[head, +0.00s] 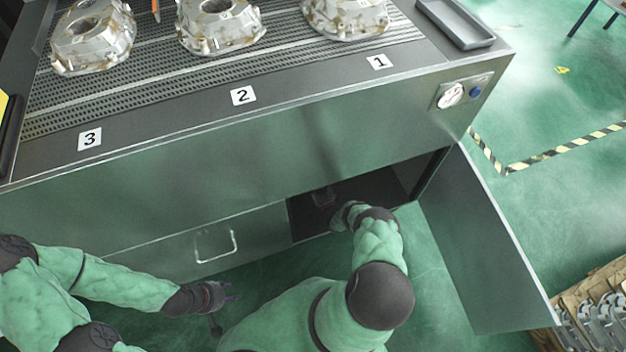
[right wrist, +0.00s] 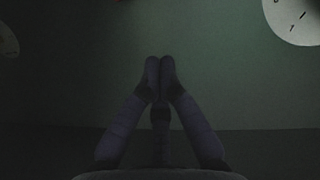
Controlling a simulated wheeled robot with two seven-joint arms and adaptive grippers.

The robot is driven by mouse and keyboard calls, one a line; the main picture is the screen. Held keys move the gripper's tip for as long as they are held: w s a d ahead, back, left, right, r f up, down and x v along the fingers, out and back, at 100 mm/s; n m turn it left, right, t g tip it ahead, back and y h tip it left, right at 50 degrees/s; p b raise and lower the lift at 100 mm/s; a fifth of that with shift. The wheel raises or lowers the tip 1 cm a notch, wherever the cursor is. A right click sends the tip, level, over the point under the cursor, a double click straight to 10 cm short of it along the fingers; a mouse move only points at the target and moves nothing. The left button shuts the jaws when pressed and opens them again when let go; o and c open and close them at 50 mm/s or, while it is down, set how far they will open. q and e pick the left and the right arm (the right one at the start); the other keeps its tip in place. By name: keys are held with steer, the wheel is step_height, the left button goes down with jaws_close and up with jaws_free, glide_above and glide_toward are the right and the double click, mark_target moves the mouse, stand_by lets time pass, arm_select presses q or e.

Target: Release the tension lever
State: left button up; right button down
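The tension lever is not clearly visible in either view. My right arm reaches into the open, dark compartment (head: 375,190) under the bench, and its gripper is mostly lost in shadow in the head view. In the right wrist view my right gripper (right wrist: 160,72) has its two fingertips together. A dark narrow shape (right wrist: 160,120) shows between the fingers below the tips; I cannot tell whether it is a lever or part of the gripper. My left gripper (head: 233,291) is open and empty, low in front of the bench.
The compartment door (head: 490,250) stands open to the right of my right arm. A white dial (right wrist: 296,18) shows inside, upper right. Several castings (head: 92,35) stand on the bench top beside numbered labels (head: 243,96).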

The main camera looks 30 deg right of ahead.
steer(key=w+r+b, duration=0.1)
steer(key=w+r, duration=0.3)
steer(key=w, duration=0.1)
steer(key=shift+w+a+r, duration=0.3)
steer(key=shift+a+r, duration=0.1)
steer(key=shift+a, duration=0.05)
steer(key=shift+w, duration=0.1)
stand_by(0.4)
